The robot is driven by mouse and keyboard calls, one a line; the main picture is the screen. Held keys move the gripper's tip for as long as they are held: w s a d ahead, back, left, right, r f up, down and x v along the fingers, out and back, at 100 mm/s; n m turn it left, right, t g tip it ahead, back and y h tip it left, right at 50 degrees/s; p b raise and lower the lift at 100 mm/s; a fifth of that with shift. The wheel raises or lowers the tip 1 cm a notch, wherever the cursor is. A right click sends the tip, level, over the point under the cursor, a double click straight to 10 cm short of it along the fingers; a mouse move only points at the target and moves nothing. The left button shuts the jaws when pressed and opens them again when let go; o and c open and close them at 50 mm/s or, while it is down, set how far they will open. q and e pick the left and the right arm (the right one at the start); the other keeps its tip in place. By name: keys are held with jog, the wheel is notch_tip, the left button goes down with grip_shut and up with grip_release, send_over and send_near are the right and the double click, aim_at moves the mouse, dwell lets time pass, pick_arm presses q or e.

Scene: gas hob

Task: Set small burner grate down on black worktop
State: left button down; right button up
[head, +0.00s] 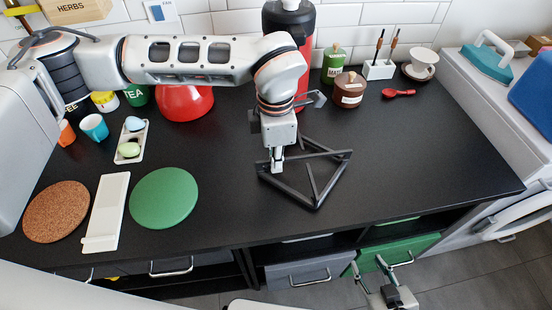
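The small burner grate (316,196) is a dark, roughly triangular metal frame with inner bars. It is at the middle of the black worktop (229,220), lying flat or very slightly above it; I cannot tell which. My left gripper (277,167) points down at the grate's left corner and appears shut on a bar there, though the dark fingers and bar blend together. My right gripper (381,264) is open and empty, low in front of the worktop's front edge, before the green drawer (411,249).
A green round mat (164,198), white spoon rest (105,211) and cork mat (56,211) lie left. A red kettle (185,103) and red-black cylinder (307,50) stand behind. A brown pot (348,90) and red spoon (398,93) are back right. The worktop right of the grate is clear.

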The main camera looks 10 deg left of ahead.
dwell(0.3)
pick_arm(q)
jog(key=shift+f, duration=0.2)
jog(key=shift+f, duration=0.2)
dwell(0.9)
jog(key=c, duration=2.2)
grip_release()
jog(key=shift+f, duration=0.1)
notch_tip(320, 180, up, 12)
jog(key=shift+r, duration=0.1)
